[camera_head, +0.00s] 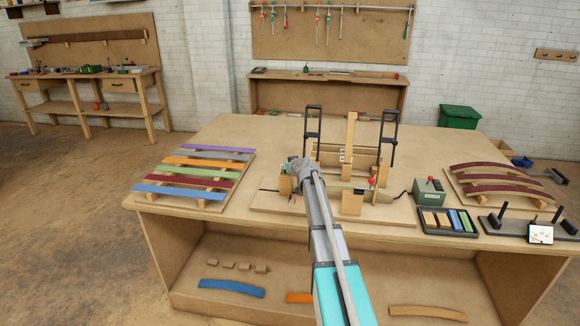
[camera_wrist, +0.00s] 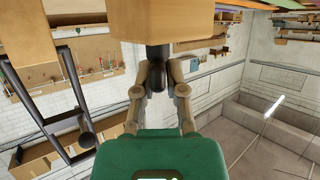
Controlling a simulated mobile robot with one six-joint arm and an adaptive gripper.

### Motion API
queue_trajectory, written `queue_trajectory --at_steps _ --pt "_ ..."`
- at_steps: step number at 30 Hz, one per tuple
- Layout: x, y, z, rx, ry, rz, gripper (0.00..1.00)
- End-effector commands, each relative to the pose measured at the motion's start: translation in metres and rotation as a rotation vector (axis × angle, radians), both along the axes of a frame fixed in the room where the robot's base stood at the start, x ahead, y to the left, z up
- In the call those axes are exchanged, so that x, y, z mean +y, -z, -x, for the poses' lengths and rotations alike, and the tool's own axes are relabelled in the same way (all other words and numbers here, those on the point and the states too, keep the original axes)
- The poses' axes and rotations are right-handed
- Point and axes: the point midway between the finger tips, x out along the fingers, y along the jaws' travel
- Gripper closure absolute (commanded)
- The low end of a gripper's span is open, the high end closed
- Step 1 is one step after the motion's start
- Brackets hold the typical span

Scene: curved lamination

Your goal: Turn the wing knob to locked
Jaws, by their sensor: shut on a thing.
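A dark knob (camera_wrist: 156,54), apparently the wing knob, sticks out from a wooden block (camera_wrist: 180,18) at the top of the wrist view. My gripper (camera_wrist: 157,78) has its two tan fingers closed on either side of it. The knob's wing shape and its lock position cannot be made out. In the head view my arm reaches to the left front of the wooden bending jig (camera_head: 352,160) on the table. My wrist (camera_head: 300,168) covers the knob and the fingertips there.
Two black upright clamp handles (camera_head: 312,125) stand on the jig. Coloured strips lie on a rack (camera_head: 245,178) at left. A green control box (camera_head: 429,192), a tray of strips (camera_head: 447,232) and curved red laminations (camera_head: 490,187) are at right. The table's back is clear.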

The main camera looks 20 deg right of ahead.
Motion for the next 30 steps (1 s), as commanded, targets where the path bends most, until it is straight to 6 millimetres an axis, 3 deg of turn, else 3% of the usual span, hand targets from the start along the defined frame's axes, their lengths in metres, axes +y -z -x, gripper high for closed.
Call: queue_trajectory --at_steps 30 --pt "0.0033 0.0024 0.0043 0.01 0.307 0.0 1.0"
